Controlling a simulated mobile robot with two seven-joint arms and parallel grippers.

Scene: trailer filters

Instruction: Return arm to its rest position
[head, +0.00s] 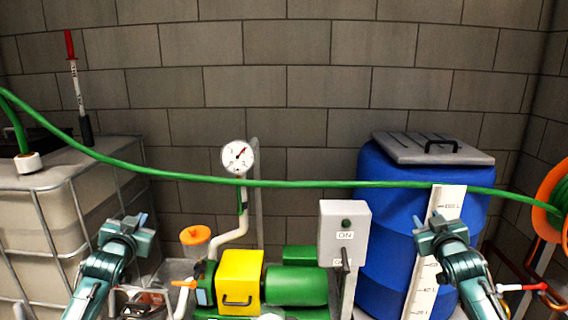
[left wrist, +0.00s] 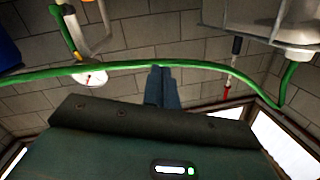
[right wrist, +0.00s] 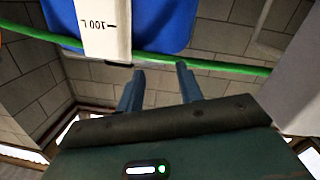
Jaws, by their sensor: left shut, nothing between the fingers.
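My left gripper (head: 128,228) is raised at the left of the head view, in front of the caged white tank. In the left wrist view its fingers (left wrist: 162,88) are together with nothing between them. My right gripper (head: 441,232) is raised at the right, in front of the blue barrel. In the right wrist view its two fingers (right wrist: 160,86) stand apart and the gap between them is empty.
A green hose (head: 290,184) spans the scene. The white tank (head: 60,190) stands left and the blue barrel (head: 385,220) right, with a level scale (head: 422,275). Between them are a yellow-green pump (head: 240,278), a gauge (head: 238,157) and a switch box (head: 343,225). An orange reel (head: 552,195) is far right.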

